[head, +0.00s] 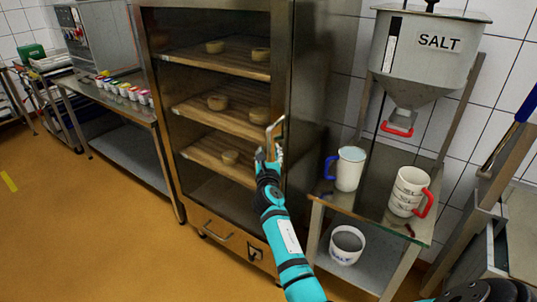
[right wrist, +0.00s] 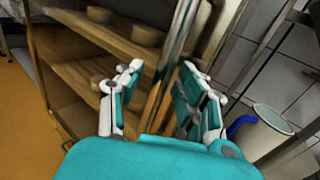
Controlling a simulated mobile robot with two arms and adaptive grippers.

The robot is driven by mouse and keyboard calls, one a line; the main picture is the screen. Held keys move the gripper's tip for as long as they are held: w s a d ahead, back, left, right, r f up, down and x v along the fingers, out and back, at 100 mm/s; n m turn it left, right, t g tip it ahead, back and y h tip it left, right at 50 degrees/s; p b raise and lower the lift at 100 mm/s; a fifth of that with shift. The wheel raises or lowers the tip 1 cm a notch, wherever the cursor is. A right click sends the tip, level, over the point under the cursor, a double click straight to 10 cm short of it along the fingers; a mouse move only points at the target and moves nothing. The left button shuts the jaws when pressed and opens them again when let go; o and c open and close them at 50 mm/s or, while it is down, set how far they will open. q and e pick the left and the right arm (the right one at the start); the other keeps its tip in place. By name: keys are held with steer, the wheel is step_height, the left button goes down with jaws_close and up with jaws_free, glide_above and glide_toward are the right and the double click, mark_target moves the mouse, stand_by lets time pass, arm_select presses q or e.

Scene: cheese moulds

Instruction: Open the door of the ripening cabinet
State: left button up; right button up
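The ripening cabinet (head: 219,14) stands in the middle of the head view, with wooden shelves and cheeses showing through its front. The door appears shut, with its upright metal handle (head: 275,130) at the right edge. My right gripper (head: 268,157) is at the lower part of this handle. In the right wrist view, the fingers of my right gripper (right wrist: 162,92) are spread apart. The handle (right wrist: 180,35) runs down between or just beyond them; contact cannot be told. My left gripper is not in view.
Right of the cabinet, a small metal table (head: 330,200) bears a blue-handled jug (head: 349,170) and a red-handled jug (head: 408,192). A salt hopper (head: 422,50) stands behind it, a white bucket (head: 347,244) below. The floor (head: 90,235) in front and left is clear.

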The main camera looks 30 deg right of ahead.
jaws_close()
steer(key=shift+f, duration=0.1)
stand_by(0.3)
